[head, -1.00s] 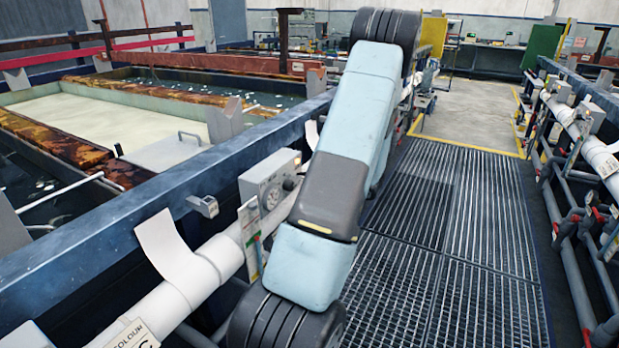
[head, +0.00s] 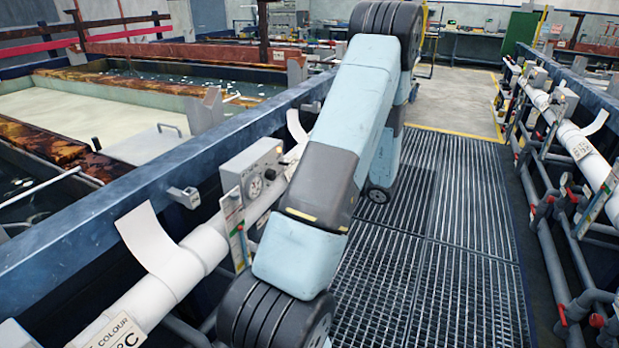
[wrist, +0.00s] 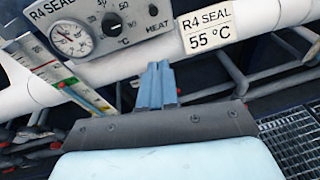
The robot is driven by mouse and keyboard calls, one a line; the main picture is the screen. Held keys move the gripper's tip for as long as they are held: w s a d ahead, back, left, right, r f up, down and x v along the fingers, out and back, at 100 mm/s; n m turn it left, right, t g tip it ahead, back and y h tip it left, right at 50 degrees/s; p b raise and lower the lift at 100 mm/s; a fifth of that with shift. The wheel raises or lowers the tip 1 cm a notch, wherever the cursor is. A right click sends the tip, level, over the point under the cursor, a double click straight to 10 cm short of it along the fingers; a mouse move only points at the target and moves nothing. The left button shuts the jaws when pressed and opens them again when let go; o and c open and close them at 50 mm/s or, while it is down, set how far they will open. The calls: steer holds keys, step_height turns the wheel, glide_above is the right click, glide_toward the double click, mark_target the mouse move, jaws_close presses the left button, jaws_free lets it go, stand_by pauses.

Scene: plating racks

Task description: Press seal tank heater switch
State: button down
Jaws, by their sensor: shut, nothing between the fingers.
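A grey control box (wrist: 92,12) labelled R4 SEAL sits at the upper left of the wrist view. It carries a round temperature gauge (wrist: 70,38), a black knob (wrist: 112,25) with a scale, and a small round part (wrist: 152,10) above the word HEAT. A white plate (wrist: 208,32) reads R4 SEAL 55 °C. My gripper (wrist: 158,70) is shut and empty, its blue fingers pointing up below the HEAT lettering, apparently apart from the box. In the head view a grey control box (head: 235,167) stands on the tank side, left of my arm. My fingertips are hidden there.
A white pipe (wrist: 135,65) runs behind my fingers in the wrist view. In the head view a blue tank rim (head: 110,215) runs along the left, with a grating walkway (head: 450,230) to the right and more pipework (head: 560,130) beyond it.

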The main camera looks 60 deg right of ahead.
steer(key=shift+v, duration=1.1)
steer(key=shift+f, duration=0.15)
